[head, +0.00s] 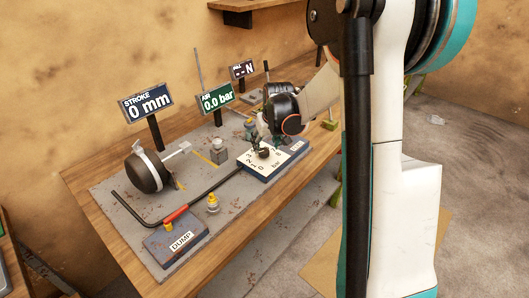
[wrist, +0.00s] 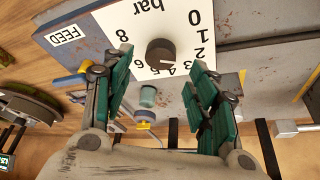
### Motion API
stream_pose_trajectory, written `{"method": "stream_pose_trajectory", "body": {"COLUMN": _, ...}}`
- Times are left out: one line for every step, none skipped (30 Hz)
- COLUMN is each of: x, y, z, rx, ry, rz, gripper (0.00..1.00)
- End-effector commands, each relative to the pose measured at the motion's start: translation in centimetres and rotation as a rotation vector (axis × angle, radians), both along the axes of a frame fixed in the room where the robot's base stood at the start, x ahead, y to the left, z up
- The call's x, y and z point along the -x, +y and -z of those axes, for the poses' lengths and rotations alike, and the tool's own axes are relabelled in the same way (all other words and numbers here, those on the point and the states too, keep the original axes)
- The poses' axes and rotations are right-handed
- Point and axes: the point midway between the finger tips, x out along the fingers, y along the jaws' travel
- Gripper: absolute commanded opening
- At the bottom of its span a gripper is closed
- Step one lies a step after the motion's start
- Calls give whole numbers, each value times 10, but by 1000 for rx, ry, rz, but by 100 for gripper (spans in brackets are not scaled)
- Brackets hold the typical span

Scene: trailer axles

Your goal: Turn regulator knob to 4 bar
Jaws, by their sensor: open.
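The regulator knob (wrist: 160,52) is small, dark and round. It sits on a white dial plate (wrist: 110,22) marked in bar, with 0, 1, 2 and more numbers around it. In the head view the knob (head: 263,153) is partly hidden under my gripper (head: 258,138). In the wrist view my gripper (wrist: 158,66) is open, with one green-padded finger on each side of the knob and gaps between. Nothing is held. The air display (head: 218,100) reads 0.0 bar. I cannot tell exactly which number the knob points to.
The stroke display (head: 147,104) reads 0 mm. A dump box (head: 178,238), a red-gripped bent lever (head: 176,214) and a dark drum (head: 148,172) stand on the grey plate left of the dial. The wooden bench edge (head: 240,232) lies in front, with open floor to the right.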

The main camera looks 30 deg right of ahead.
Motion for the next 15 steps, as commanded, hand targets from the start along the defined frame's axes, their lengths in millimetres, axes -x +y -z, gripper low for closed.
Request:
{"method": "stream_pose_trajectory", "body": {"x": -4, "y": -1, "z": 11, "rx": 0, "ry": 0, "rz": 0, "gripper": 53}}
{"method": "stream_pose_trajectory", "body": {"x": -6, "y": -1, "z": 15, "rx": 0, "ry": 0, "rz": 0, "gripper": 53}}
{"method": "stream_pose_trajectory", "body": {"x": -8, "y": -1, "z": 21, "rx": 0, "ry": 0, "rz": 0, "gripper": 53}}
{"method": "stream_pose_trajectory", "body": {"x": -10, "y": -2, "z": 25, "rx": 0, "ry": 0, "rz": 0, "gripper": 53}}
{"method": "stream_pose_trajectory", "body": {"x": -11, "y": -2, "z": 28, "rx": 0, "ry": 0, "rz": 0, "gripper": 53}}
{"method": "stream_pose_trajectory", "body": {"x": -13, "y": -2, "z": 32, "rx": 0, "ry": 0, "rz": 0, "gripper": 53}}
{"method": "stream_pose_trajectory", "body": {"x": -14, "y": -2, "z": 35, "rx": 0, "ry": 0, "rz": 0, "gripper": 53}}
{"method": "stream_pose_trajectory", "body": {"x": -15, "y": -3, "z": 37, "rx": 0, "ry": 0, "rz": 0, "gripper": 53}}
{"method": "stream_pose_trajectory", "body": {"x": -16, "y": -3, "z": 39, "rx": 0, "ry": 0, "rz": 0, "gripper": 53}}
{"method": "stream_pose_trajectory", "body": {"x": -16, "y": -3, "z": 40, "rx": 0, "ry": 0, "rz": 0, "gripper": 53}}
{"method": "stream_pose_trajectory", "body": {"x": -17, "y": -3, "z": 41, "rx": 0, "ry": 0, "rz": 0, "gripper": 53}}
{"method": "stream_pose_trajectory", "body": {"x": -17, "y": -3, "z": 42, "rx": 0, "ry": 0, "rz": 0, "gripper": 53}}
{"method": "stream_pose_trajectory", "body": {"x": -18, "y": -3, "z": 43, "rx": 0, "ry": 0, "rz": 0, "gripper": 53}}
{"method": "stream_pose_trajectory", "body": {"x": -18, "y": -3, "z": 43, "rx": 0, "ry": 0, "rz": 0, "gripper": 53}}
{"method": "stream_pose_trajectory", "body": {"x": -18, "y": -3, "z": 43, "rx": 0, "ry": 0, "rz": 0, "gripper": 53}}
